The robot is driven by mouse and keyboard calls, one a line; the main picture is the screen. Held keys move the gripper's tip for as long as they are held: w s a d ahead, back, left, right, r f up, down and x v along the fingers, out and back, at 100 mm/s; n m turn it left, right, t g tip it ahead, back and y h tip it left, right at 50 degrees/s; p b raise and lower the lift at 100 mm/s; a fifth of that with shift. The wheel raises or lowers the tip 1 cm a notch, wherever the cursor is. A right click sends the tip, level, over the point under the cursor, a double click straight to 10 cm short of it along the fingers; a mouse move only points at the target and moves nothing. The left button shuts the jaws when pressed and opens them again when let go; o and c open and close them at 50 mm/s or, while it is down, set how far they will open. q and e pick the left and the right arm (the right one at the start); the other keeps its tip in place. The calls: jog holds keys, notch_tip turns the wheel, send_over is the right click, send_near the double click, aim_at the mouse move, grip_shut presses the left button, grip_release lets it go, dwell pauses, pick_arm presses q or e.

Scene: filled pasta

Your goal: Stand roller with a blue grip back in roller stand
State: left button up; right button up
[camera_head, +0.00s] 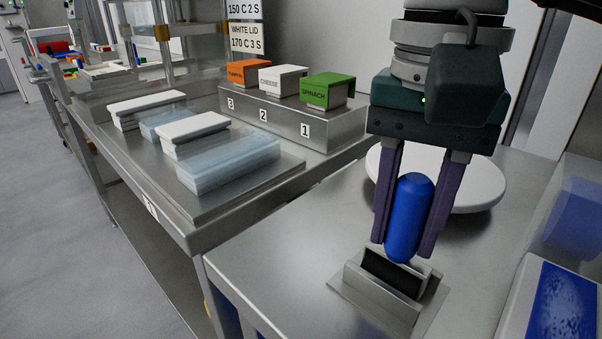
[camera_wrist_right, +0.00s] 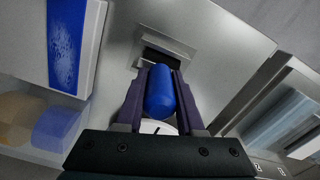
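The roller's blue grip (camera_head: 410,215) stands nearly upright, slightly tilted, at the right-centre of the head view. My right gripper (camera_head: 408,240) points down with its purple fingers on both sides of the grip, touching it. The grip (camera_wrist_right: 160,92) also lies between the fingers (camera_wrist_right: 160,88) in the right wrist view. The steel roller stand (camera_head: 375,295) with a dark slot is on the table directly below. The grip's lower end is at the stand's top; I cannot tell whether the roller's head is inside the slot. My left gripper is not in view.
A white round plate (camera_head: 480,190) lies behind the gripper. A white-edged tray with a blue surface (camera_head: 562,305) is at the right. On the left table are clear containers (camera_head: 230,165) and a steel riser (camera_head: 275,123) with labelled boxes. The table left of the stand is bare.

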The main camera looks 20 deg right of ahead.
jog(key=o, duration=0.5)
